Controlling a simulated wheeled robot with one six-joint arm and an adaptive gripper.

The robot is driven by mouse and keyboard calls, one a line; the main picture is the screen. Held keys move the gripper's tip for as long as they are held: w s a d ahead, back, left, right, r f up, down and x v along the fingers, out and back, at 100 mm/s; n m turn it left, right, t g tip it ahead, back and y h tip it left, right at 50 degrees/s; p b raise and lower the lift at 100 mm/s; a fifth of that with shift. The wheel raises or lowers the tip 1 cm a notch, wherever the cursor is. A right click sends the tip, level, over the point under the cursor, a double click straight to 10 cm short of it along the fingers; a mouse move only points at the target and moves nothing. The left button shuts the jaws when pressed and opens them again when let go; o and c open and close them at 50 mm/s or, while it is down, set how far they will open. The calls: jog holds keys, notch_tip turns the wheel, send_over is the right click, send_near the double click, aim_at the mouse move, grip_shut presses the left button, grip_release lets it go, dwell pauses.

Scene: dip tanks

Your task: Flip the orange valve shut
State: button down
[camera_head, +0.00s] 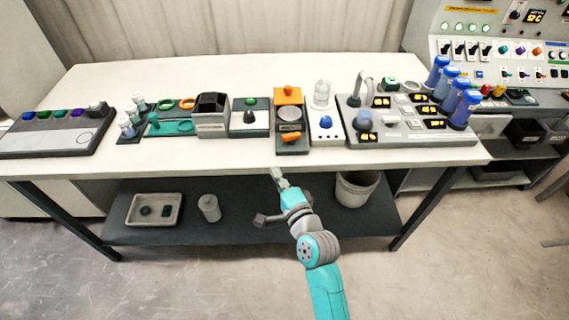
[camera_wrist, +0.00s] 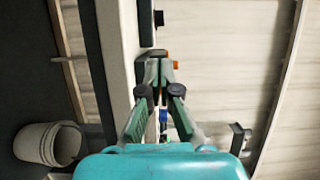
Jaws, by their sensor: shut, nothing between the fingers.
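A small orange handle (camera_head: 290,138) sits on a dark block near the table's front edge. Behind it, past a round grey disc (camera_head: 290,114), stands an orange square block (camera_head: 288,95) with an orange knob on top. I cannot tell for sure which orange part is the valve. My gripper (camera_head: 277,174) is shut and empty, just in front of the table edge and apart from these parts. In the wrist view, my gripper (camera_wrist: 160,66) partly covers the dark block, and a bit of orange (camera_wrist: 175,65) shows beside the fingertips.
A white box with a blue knob (camera_head: 325,124) stands close on the right, and a grey box with a green button (camera_head: 250,118) on the left. The table front (camera_head: 230,158) is bare. A white bucket (camera_head: 358,188) stands on the shelf below.

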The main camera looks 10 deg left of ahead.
jog(key=shift+s+a, duration=0.15)
jog(key=shift+s, duration=0.5)
jog(key=shift+s+a, duration=0.15)
jog(key=shift+s, duration=0.5)
